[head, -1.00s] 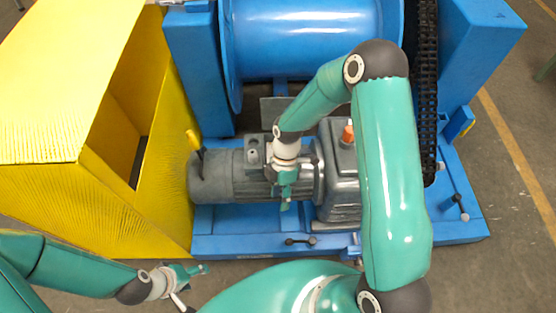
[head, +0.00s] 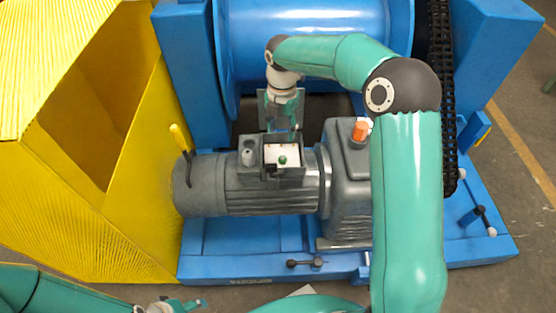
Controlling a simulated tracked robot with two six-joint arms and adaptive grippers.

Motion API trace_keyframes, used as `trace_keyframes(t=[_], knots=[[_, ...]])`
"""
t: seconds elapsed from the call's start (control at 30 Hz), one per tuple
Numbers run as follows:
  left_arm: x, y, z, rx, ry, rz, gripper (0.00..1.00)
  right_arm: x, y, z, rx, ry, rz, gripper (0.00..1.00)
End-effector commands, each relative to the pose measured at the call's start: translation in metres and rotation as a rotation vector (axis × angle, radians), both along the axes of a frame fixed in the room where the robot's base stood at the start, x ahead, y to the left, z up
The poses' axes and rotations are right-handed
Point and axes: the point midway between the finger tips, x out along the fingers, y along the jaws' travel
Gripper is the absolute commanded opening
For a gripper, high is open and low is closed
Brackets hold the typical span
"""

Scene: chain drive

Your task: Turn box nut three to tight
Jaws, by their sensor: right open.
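The open terminal box (head: 270,173) sits on top of the grey motor (head: 205,190). Its pale inside shows a green spot (head: 283,160) and small dark marks; single nuts are too small to tell apart, so I cannot pick out nut three. My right gripper (head: 282,126) is open, just behind the box's far edge, pointing down, with nothing seen in it. My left gripper (head: 196,303) is at the bottom edge, partly cut off, far from the box; its jaw state is unclear.
A blue drum (head: 310,40) stands behind the motor. A grey gearbox (head: 345,185) with an orange cap (head: 360,130) is right of the box. A yellow lever (head: 179,138) rises at the motor's left end. The yellow housing (head: 140,220) fills the left. A black chain (head: 441,70) runs at right.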

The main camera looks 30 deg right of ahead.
Motion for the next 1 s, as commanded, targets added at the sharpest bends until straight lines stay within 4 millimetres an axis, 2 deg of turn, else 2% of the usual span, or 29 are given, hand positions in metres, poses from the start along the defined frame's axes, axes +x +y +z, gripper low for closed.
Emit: trace_keyframes(t=[0.03, 0.2, 0.5, 0.7, 1.0], knots=[[0.000, 0.000, -0.006, 0.000, 0.000, 0.000, 0.64, -0.001, 0.000, -0.016, 0.001, 0.006, 0.000, 0.50], [0.000, 0.000, -0.015, 0.000, 0.000, 0.000, 0.64, -0.001, 0.000, -0.054, 0.000, 0.005, -0.001, 0.50], [0.000, 0.000, -0.027, 0.000, 0.001, 0.000, 0.64, -0.001, 0.000, -0.107, 0.001, 0.003, -0.001, 0.50], [0.000, 0.000, -0.030, 0.000, 0.001, 0.000, 0.64, 0.000, 0.000, -0.120, -0.001, 0.001, -0.001, 0.50], [0.000, 0.000, -0.030, 0.000, 0.001, 0.000, 0.64, 0.000, -0.001, -0.122, 0.000, 0.001, -0.002, 0.50]])
